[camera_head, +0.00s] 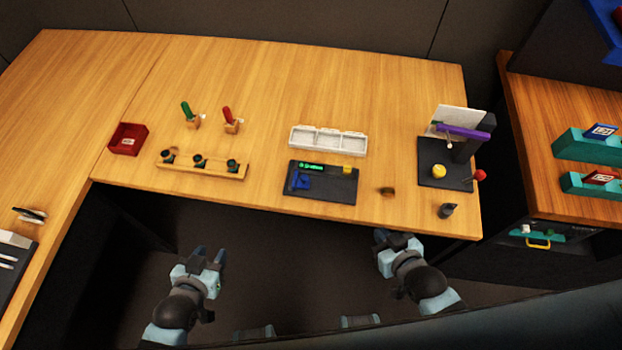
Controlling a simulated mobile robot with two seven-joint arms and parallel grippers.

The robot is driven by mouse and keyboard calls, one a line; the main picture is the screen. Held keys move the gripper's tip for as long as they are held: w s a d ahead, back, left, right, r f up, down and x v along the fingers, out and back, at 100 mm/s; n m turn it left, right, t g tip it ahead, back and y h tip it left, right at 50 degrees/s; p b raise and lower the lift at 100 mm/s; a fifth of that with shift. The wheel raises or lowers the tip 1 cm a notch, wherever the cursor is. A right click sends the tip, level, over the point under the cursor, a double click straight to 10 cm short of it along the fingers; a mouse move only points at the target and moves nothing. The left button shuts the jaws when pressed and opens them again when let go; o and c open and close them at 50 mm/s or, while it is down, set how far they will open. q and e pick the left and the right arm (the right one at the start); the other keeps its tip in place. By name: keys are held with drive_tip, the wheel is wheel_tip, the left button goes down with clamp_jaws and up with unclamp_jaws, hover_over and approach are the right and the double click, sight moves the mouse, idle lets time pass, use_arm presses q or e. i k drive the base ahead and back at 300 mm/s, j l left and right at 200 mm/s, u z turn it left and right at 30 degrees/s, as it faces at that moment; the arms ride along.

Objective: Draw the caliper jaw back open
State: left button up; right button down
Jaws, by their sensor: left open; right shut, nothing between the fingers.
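A black board (325,196) near the table's front edge carries a lit green display, a blue jaw-shaped part (299,181) at its left and a small yellow block (347,170) at its right. It looks like the caliper; the gap between its jaws is too small to read. My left gripper (211,254) is open and empty, in front of the table and left of the board. My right gripper (383,237) is shut and empty, just off the table's front edge, right of the board. Neither gripper touches the board.
A white tray (328,150) stands behind the board. A wooden rack (203,172), red box (128,139) and two screwdriver-like tools are left. A black panel (440,183) with a yellow ball and purple bar is right, near a small dark object (446,210).

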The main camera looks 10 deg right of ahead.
sight(303, 181)
drive_tip(key=j+z, duration=1.15)
drive_tip(key=j, duration=0.15)
